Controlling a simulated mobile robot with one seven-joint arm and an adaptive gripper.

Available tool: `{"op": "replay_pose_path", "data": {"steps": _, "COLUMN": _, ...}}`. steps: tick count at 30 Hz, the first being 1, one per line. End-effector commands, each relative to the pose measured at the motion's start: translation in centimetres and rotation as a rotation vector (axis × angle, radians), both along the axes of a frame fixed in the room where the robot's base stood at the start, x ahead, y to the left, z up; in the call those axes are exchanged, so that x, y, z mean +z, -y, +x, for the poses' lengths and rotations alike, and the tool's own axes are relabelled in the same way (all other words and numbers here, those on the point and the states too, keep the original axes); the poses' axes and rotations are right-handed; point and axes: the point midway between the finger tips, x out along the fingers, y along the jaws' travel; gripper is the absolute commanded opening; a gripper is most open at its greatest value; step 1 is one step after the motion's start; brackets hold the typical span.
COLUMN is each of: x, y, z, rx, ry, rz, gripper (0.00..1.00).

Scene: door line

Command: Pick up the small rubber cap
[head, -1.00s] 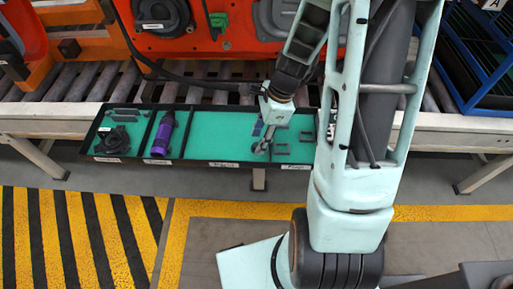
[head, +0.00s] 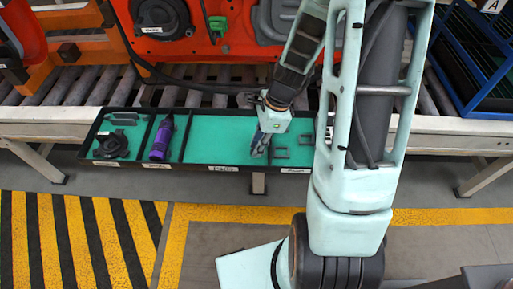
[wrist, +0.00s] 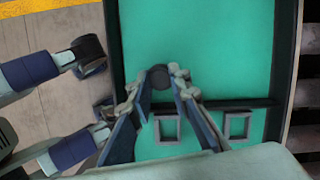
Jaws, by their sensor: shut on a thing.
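The small rubber cap (wrist: 160,76) is a dark, short cylinder between my fingertips in the wrist view. My gripper (wrist: 159,84) is shut on it, with one finger on each side. In the head view, my gripper (head: 257,154) points down into the right part of the green-floored tray (head: 222,135), near its front wall. The cap cannot be made out there. Whether it touches the tray floor is unclear.
Small grey rectangular frames (wrist: 167,129) lie close to my fingers. The tray's middle is bare. A blue rack (head: 475,75) stands at the right.

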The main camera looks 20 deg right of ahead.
Motion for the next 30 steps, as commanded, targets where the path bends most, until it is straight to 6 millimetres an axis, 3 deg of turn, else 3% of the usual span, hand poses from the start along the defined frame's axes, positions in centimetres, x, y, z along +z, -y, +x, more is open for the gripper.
{"op": "replay_pose_path", "data": {"steps": 7, "x": 1.2, "y": 0.0, "z": 0.1, "rx": -0.001, "ry": 0.002, "rz": -0.001, "gripper": 0.08}}
{"op": "replay_pose_path", "data": {"steps": 12, "x": 3.7, "y": 0.1, "z": -0.2, "rx": 0.0, "ry": 0.003, "rz": -0.001, "gripper": 0.08}}
{"op": "replay_pose_path", "data": {"steps": 21, "x": 9.5, "y": 1.8, "z": -4.7, "rx": -0.002, "ry": 0.004, "rz": -0.003, "gripper": 0.08}}
{"op": "replay_pose_path", "data": {"steps": 30, "x": 11.9, "y": 4.0, "z": -10.5, "rx": -0.004, "ry": 0.002, "rz": -0.001, "gripper": 0.08}}
